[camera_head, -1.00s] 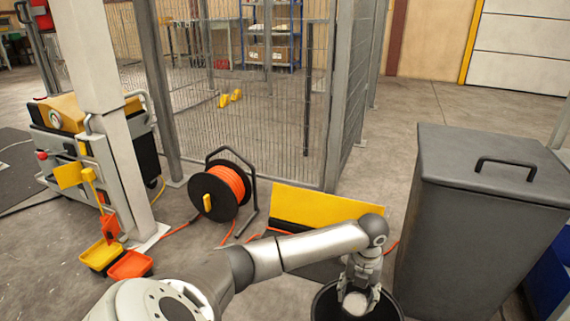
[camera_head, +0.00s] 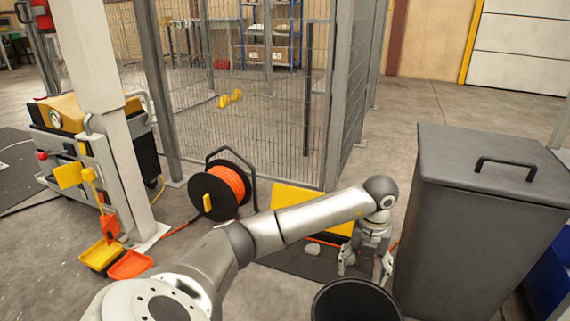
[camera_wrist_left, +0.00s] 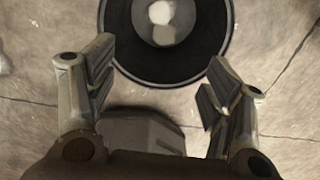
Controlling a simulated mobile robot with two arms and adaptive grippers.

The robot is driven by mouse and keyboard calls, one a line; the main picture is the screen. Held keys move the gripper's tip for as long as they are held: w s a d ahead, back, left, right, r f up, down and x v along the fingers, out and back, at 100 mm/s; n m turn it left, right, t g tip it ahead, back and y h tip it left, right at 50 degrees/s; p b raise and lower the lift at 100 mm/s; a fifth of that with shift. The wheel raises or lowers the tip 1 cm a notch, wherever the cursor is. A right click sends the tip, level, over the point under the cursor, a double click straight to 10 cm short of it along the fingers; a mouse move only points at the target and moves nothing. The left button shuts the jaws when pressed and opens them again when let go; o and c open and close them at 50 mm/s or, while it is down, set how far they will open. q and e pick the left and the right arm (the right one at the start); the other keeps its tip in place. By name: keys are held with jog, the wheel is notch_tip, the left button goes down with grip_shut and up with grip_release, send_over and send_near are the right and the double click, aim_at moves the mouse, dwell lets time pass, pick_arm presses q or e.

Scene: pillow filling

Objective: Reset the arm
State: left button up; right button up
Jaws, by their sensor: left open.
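My left arm reaches in from the bottom left of the head view. Its gripper (camera_head: 365,272) points down with its fingers spread, just behind the round black bin (camera_head: 330,292), near the dark mat. In the left wrist view the two open fingers (camera_wrist_left: 160,92) stand apart with nothing between them. The bin's dark rim (camera_wrist_left: 118,62) shows beyond the fingertips. A pale object (camera_wrist_left: 161,14) lies inside the bin. My right gripper is not in view.
A tall grey lidded container (camera_head: 470,220) stands close to the right of my gripper. A small pale lump (camera_head: 312,248) lies on the dark mat, by a yellow panel (camera_head: 300,200). A cable reel (camera_head: 220,190) and mesh fence (camera_head: 250,120) are behind.

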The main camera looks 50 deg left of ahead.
pick_arm(q)
notch_tip(320, 180, up, 2)
jog(key=shift+r, duration=0.1)
dwell(0.5)
